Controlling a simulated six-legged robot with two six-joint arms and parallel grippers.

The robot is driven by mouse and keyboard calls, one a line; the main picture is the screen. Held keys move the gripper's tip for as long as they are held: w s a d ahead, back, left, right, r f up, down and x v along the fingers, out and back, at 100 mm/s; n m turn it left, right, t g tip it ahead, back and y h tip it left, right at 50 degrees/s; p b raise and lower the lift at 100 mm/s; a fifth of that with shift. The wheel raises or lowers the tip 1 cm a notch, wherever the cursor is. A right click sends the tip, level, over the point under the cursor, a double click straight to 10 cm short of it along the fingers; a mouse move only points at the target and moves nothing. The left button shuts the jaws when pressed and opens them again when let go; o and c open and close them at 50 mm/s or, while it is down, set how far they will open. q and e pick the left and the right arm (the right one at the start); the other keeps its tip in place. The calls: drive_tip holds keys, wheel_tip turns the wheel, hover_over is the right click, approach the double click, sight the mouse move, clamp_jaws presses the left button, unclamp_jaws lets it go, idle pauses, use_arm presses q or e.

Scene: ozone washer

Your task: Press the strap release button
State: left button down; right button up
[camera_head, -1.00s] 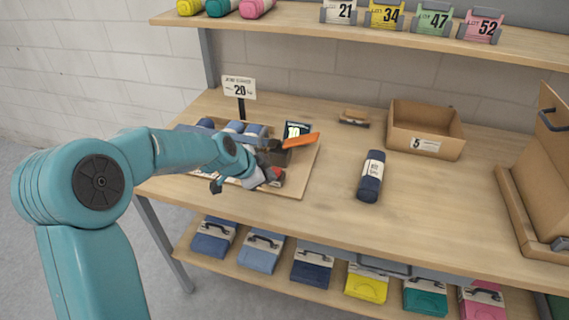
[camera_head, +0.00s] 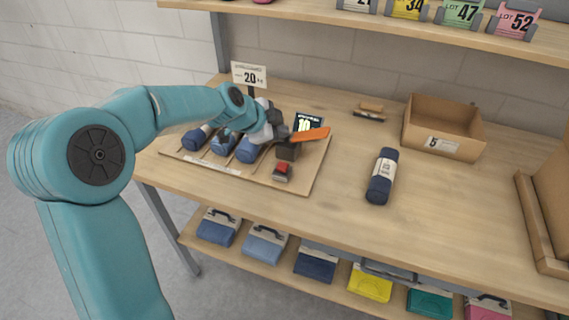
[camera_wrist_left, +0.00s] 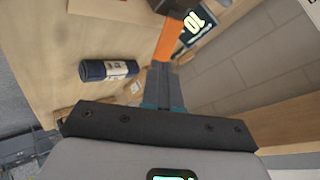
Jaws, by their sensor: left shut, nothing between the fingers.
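A red button (camera_head: 283,167) sits on a small dark base near the right front of a wooden board (camera_head: 312,172). Behind it stands a dark block (camera_head: 288,151) with an orange lever (camera_head: 308,134) sticking out to the right. My left gripper (camera_head: 284,131) is above the board, just behind the dark block and at the near end of the orange lever. In the left wrist view its fingers (camera_wrist_left: 160,68) are shut and empty, pointing toward the orange lever (camera_wrist_left: 169,38). I cannot tell whether they touch it. The button is not identifiable in that view. My right gripper is not in view.
Several blue rolls (camera_head: 250,150) lie on the board, left of the block. A dark blue roll (camera_head: 381,178) lies on the open table to the right. A cardboard box (camera_head: 443,128) stands behind it.

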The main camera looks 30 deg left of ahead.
use_arm(q)
drive_tip(key=f, duration=0.1)
drive_tip(key=b, duration=0.6)
hover_over(281, 167)
wheel_tip(281, 167, down, 7)
drive_tip(key=shift+s, duration=0.15)
drive_tip(key=shift+f+b, duration=0.3)
drive_tip(key=shift+f, duration=0.15)
drive_tip(key=shift+r, duration=0.1)
idle(1.2)
drive_tip(key=shift+f+b, duration=0.5)
drive_tip(key=shift+b, duration=0.3)
